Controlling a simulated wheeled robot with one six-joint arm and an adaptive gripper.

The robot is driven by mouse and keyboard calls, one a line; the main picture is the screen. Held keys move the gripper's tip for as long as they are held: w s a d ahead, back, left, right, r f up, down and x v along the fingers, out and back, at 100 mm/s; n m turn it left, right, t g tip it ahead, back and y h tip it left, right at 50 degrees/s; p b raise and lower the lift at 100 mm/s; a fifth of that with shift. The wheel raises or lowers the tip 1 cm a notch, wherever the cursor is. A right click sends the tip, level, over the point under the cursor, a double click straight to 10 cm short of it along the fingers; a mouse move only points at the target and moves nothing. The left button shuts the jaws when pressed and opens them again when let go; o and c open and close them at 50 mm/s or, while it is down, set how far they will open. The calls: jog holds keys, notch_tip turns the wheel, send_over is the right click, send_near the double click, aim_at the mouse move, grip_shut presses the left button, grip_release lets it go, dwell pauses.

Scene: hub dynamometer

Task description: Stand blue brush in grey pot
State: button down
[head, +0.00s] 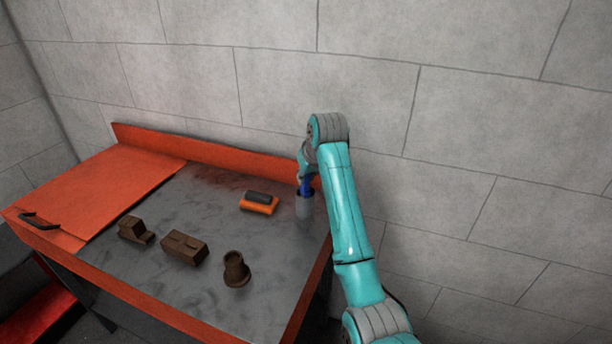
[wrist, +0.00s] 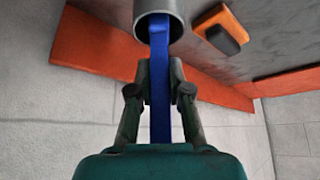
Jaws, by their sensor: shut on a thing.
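The blue brush (head: 306,187) is held upright by my gripper (head: 305,179) at the right back of the bench. Its lower part is inside the grey pot (head: 304,208), which stands on the bench top. In the wrist view my gripper (wrist: 160,84) is shut around the blue brush (wrist: 160,70), and the brush's far end passes into the mouth of the grey pot (wrist: 148,22). The end inside the pot is hidden, so I cannot tell whether it touches the bottom.
An orange and black block (head: 259,203) lies just left of the pot. Brown parts (head: 185,247) and a brown flanged cylinder (head: 236,269) stand nearer the front. An orange raised edge (head: 220,153) runs along the bench's back by the wall. The middle of the bench is clear.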

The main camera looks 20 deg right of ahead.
jog(key=c, duration=1)
grip_release()
jog(key=shift+v, duration=3.8)
jog(key=shift+f, duration=0.1)
